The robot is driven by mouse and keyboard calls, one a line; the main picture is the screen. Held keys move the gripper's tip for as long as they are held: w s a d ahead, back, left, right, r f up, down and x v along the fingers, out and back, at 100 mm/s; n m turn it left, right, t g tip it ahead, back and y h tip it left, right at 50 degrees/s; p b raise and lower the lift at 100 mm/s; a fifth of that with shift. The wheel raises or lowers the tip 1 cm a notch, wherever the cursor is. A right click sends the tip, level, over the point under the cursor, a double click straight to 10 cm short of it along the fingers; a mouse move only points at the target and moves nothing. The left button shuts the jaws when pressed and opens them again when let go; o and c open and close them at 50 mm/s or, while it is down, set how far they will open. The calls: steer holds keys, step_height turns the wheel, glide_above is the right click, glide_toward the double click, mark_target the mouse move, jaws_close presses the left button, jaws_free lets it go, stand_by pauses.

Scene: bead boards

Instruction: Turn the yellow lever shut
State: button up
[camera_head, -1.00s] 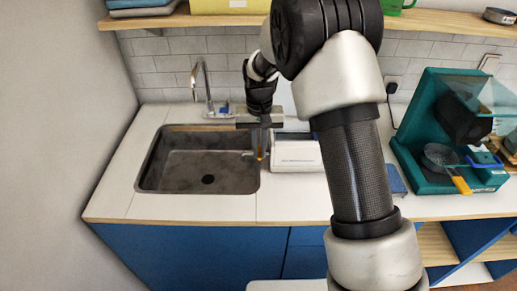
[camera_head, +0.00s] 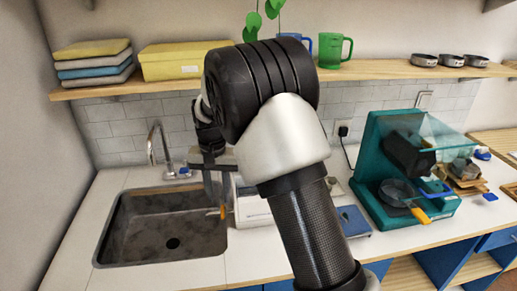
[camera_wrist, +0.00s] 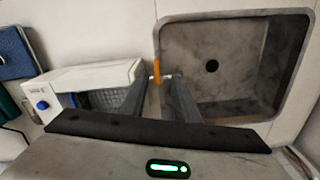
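The yellow lever (camera_head: 222,212) is a small orange-yellow bar at the right rim of the sink. In the wrist view the lever (camera_wrist: 157,72) stands upright in the picture, just ahead of and between my fingertips, beside a small pale fitting. My gripper (camera_wrist: 160,84) is open, its two dark fingers apart, one on each side of the lever's lower end. I cannot tell whether they touch it. In the head view my gripper (camera_head: 216,190) points down above the lever, and my arm hides part of the area to its right.
The grey sink (camera_head: 118,243) lies beside the lever, with a chrome faucet (camera_head: 158,145) behind it. A white box (camera_wrist: 98,76) with a blue knob is close on the other side. A teal machine (camera_head: 372,150) stands farther right. A wooden shelf (camera_head: 200,81) runs above.

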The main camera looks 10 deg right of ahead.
step_height(320, 180, up, 12)
steer(key=s+d+r+t+p, duration=0.1)
steer(key=s+d+r, duration=0.3)
steer(key=s, duration=0.3)
steer(key=s+d+r+n+t+p, duration=0.1)
steer(key=s+d+r, duration=0.4)
steer(key=s+r, duration=0.2)
steer(key=shift+s+d+t+y, duration=0.15)
steer(key=shift+d+t+y, duration=0.05)
steer(key=shift+t+y, duration=0.2)
steer(key=shift+c, duration=1.4)
steer(key=n+g, duration=0.1)
steer(key=g, duration=0.2)
glide_above(222, 213)
step_height(222, 213, down, 12)
steer(key=shift+h, duration=0.4)
step_height(222, 213, down, 17)
steer(key=shift+r, duration=0.1)
